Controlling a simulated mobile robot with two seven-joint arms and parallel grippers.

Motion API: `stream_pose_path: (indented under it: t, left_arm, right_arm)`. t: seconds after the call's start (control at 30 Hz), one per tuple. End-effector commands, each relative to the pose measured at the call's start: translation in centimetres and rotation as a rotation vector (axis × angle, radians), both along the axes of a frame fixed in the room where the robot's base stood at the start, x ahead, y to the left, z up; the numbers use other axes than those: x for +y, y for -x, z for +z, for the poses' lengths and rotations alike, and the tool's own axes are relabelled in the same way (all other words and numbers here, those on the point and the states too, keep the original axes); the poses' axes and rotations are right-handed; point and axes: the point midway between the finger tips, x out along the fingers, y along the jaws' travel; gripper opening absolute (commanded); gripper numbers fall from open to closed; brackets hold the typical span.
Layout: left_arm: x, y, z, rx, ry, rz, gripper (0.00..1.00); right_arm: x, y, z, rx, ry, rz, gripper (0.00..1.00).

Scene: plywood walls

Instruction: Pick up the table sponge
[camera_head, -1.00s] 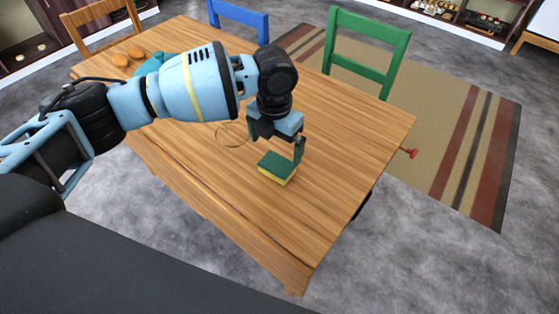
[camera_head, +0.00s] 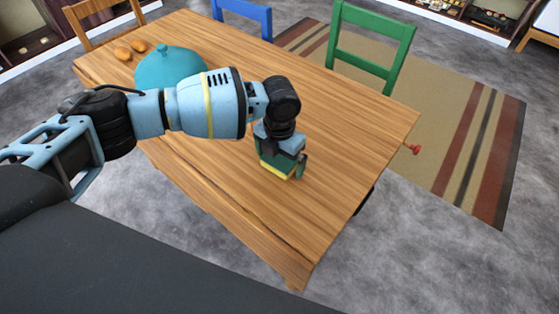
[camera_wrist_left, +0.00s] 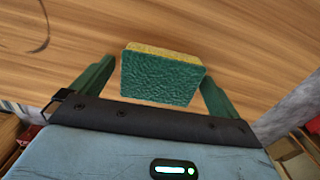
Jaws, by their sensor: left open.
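The table sponge (camera_head: 279,169) is green on top with a yellow layer, and lies on the wooden table near its front right part. In the left wrist view the sponge (camera_wrist_left: 160,76) sits between the two green fingers, with a small gap visible on each side. My left gripper (camera_head: 284,168) is open and lowered around the sponge; in the left wrist view the gripper (camera_wrist_left: 158,90) has a finger at either side. In the head view the gripper hides part of the sponge. My right gripper is not in view.
A teal lidded pot (camera_head: 170,68) and orange-brown round items (camera_head: 131,50) stand at the table's far left. A green chair (camera_head: 372,40), a blue chair (camera_head: 243,16) and a wooden chair (camera_head: 103,16) surround the wooden table (camera_head: 220,190). The tabletop around the sponge is clear.

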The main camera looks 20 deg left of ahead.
Motion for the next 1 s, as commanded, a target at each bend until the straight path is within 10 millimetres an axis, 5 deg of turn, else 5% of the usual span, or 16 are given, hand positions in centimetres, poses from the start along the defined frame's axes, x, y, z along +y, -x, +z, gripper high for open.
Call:
stream_pose_path:
  t: [0.13, 0.47, 1.0]
  left_arm:
    - [0.0, 0.0, 0.0, 0.000, 0.000, 0.000, 0.99]
    - [0.0, 0.0, 0.0, 0.000, 0.000, 0.000, 0.56]
    - [0.0, 0.0, 2.0, -0.001, 0.001, 0.001, 0.55]
  right_arm:
    - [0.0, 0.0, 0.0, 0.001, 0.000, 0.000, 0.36]
    - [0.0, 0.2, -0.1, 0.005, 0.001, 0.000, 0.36]
    - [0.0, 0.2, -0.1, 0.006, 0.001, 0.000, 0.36]
